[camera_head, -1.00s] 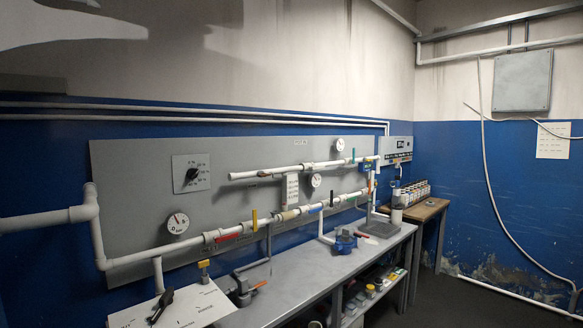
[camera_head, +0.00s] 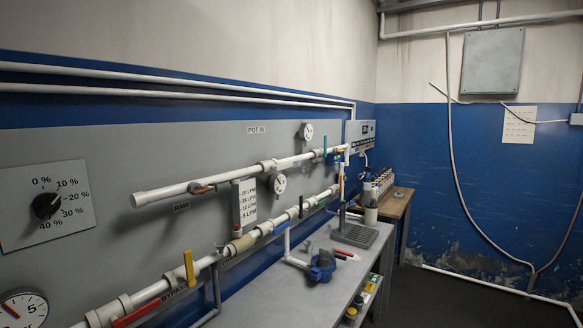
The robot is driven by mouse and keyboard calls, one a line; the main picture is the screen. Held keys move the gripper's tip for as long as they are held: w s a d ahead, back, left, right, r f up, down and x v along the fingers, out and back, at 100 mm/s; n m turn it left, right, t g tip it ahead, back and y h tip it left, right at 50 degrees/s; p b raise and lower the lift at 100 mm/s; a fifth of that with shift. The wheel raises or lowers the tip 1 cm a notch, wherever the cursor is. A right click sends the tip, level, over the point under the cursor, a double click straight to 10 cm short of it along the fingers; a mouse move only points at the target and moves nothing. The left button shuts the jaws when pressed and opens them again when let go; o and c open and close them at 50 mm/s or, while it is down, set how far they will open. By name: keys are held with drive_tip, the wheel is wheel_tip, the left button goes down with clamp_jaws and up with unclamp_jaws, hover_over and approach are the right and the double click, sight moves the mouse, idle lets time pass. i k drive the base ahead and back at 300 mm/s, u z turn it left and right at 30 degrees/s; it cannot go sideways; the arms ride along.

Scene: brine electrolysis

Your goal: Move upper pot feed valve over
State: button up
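The upper white pipe (camera_head: 235,175) runs along the grey wall panel, below a "POT IN" label (camera_head: 257,130). Near its right end a valve with a green handle (camera_head: 325,143) stands upright, beside a small blue part (camera_head: 333,158). An orange-brown handle (camera_head: 203,189) lies along the same pipe near the "RAW" label (camera_head: 181,207). I cannot tell for certain which of these is the upper pot feed valve. My gripper is out of view.
A grey bench (camera_head: 290,288) with a blue pump (camera_head: 322,266) stands below.

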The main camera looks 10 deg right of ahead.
sight(278, 168)
drive_tip(key=z, duration=1.55)
drive_tip(key=i, duration=1.7)
drive_tip(key=u, duration=3.1)
drive_tip(key=i, duration=0.55)
drive_tip(key=u, duration=0.05)
